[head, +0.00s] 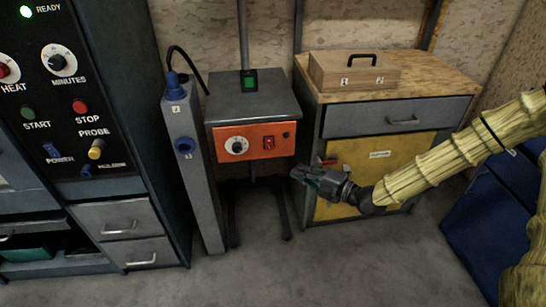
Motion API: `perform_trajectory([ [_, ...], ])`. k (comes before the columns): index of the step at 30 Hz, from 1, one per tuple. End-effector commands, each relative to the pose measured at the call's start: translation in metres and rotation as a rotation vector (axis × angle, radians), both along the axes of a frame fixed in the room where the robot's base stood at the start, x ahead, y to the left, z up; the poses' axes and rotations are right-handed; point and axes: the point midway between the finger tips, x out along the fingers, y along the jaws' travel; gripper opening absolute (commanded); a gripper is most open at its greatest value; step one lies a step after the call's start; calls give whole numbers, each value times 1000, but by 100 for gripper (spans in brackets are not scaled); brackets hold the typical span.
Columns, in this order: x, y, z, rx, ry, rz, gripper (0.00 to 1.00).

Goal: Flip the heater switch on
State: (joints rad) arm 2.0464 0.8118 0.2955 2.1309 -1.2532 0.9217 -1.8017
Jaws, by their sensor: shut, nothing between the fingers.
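A grey box with an orange front panel (222,134) stands on a dark stand in the middle of the head view. The panel carries a white dial (237,146), a small red rocker switch (269,143) and a dark round knob or lamp at its right. No readable label shows which control is the heater's, and the rocker's position is too small to tell. A green-lit switch (249,82) sits on top of the box. My gripper (299,175) is shut and empty, to the right of and below the red switch, apart from the panel in the picture.
A yellow-doored cabinet (362,160) with a wooden case (354,72) on top stands behind my gripper. A grey post (205,185) with blue plugs stands left. A control cabinet (125,120) fills the far left. A blue box (485,215) stands right. Front floor is clear.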

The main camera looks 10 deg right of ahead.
Motion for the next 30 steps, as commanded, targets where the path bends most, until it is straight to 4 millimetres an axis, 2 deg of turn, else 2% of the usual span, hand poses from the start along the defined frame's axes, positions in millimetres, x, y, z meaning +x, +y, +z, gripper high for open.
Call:
perform_trajectory([
  [8, 0, 1, 0, 1, 3, 0, 0],
  [14, 11, 11, -3, 0, 4, 1, 0],
  [30, 71, 73, -11, 2, 6, 1, 0],
])
